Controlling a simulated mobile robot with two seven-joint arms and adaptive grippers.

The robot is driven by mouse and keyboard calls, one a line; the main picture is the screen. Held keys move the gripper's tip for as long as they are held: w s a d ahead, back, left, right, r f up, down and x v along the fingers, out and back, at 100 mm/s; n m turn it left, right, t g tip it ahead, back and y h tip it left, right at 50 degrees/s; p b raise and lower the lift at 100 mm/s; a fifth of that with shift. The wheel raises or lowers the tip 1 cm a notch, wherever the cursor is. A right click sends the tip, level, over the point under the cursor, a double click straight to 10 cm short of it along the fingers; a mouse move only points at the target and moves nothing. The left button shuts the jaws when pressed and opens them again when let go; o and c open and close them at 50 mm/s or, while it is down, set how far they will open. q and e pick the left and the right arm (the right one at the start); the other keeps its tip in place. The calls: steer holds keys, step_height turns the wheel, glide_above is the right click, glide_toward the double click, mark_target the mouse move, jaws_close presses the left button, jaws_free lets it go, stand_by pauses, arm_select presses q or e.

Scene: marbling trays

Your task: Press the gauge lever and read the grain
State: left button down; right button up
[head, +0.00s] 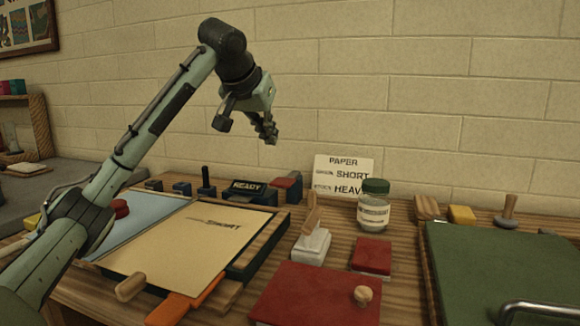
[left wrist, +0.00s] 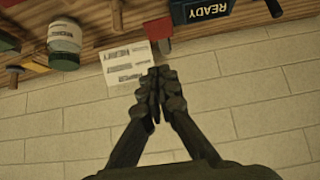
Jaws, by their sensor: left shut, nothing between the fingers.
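The gauge (head: 248,191) is a dark box at the back of the table, its display reading READY. It also shows upside down at the top of the left wrist view (left wrist: 204,12). A red part that looks like its lever (head: 287,181) sits at its right end, and a red piece shows beside the box in the left wrist view (left wrist: 158,28). My left gripper (head: 270,134) is shut and empty, raised in front of the wall above the gauge, touching nothing. A tan sheet (head: 180,245) marked SHORT lies left of centre. My right gripper is out of view.
A white card (head: 343,168) reads PAPER, SHORT and HEAVY. A green-lidded jar (head: 373,212), a wood-handled white block (head: 311,247), a red block (head: 371,257) and a red board (head: 315,295) stand right of the sheet. A green tray (head: 500,265) fills the right side.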

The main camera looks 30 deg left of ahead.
arm_select(q)
glide_above(285, 180)
steer(key=s, duration=0.3)
steer(key=f, duration=0.6)
steer(key=shift+w+d+f+p, duration=0.25)
steer(key=shift+d+f+p, duration=0.05)
steer(key=shift+f, duration=0.1)
step_height(285, 180, down, 3)
steer(key=shift+s+r, duration=0.15)
steer(key=shift+r, duration=0.05)
steer(key=shift+f, duration=0.5)
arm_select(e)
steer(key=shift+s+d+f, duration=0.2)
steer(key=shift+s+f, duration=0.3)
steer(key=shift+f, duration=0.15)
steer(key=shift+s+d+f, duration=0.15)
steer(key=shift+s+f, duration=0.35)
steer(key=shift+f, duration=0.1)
arm_select(q)
steer(key=shift+f, duration=0.15)
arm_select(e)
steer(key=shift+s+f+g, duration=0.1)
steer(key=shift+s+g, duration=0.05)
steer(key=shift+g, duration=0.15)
